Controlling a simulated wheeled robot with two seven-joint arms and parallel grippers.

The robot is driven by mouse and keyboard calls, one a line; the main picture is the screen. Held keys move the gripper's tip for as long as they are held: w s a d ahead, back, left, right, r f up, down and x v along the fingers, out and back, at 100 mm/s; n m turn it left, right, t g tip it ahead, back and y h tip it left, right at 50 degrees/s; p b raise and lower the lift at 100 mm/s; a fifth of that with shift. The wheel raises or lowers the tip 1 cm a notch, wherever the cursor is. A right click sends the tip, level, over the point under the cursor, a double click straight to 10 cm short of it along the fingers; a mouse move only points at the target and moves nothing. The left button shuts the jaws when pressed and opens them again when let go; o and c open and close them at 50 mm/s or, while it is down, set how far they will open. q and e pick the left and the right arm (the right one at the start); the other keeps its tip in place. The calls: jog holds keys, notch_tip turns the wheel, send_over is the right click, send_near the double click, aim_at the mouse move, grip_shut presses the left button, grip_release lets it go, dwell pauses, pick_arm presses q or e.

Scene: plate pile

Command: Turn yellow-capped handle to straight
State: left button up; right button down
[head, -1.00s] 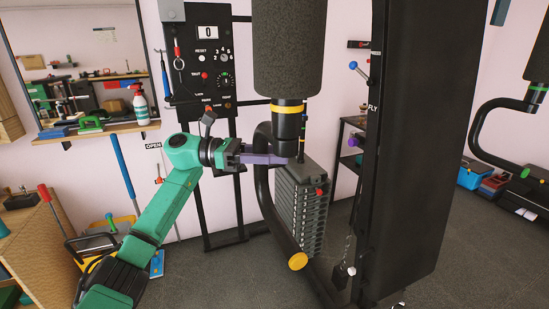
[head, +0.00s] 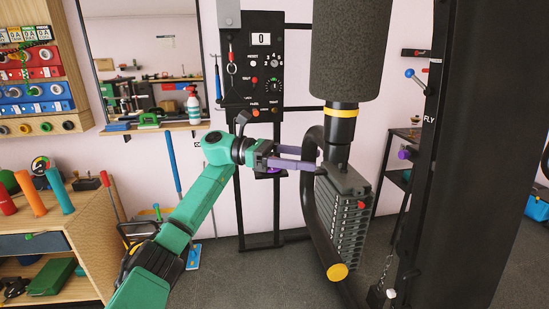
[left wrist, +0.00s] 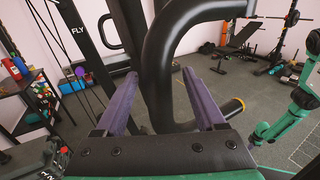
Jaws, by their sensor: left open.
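The yellow-capped handle is a thick, curved black bar (head: 312,205) under the dark padded roller. Its yellow end cap (head: 337,271) points down toward me. My left gripper (head: 318,160) is open, with its purple fingers level with the bar's upper stretch. In the left wrist view, the bar (left wrist: 157,75) shows between the two open fingers and bends down to the right, where the cap (left wrist: 236,105) shows. No grip on it is visible, and I cannot tell whether the tips reach around it.
A grey weight stack (head: 350,218) stands just behind the handle. A wide black upright (head: 455,170) rises to the right. A control panel (head: 253,70) is on the back wall, and a wooden bench (head: 75,255) is at left.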

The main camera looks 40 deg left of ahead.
pick_arm(q)
jog(key=v, duration=1)
jog(key=shift+a+b, duration=0.25)
jog(key=shift+b, duration=0.2)
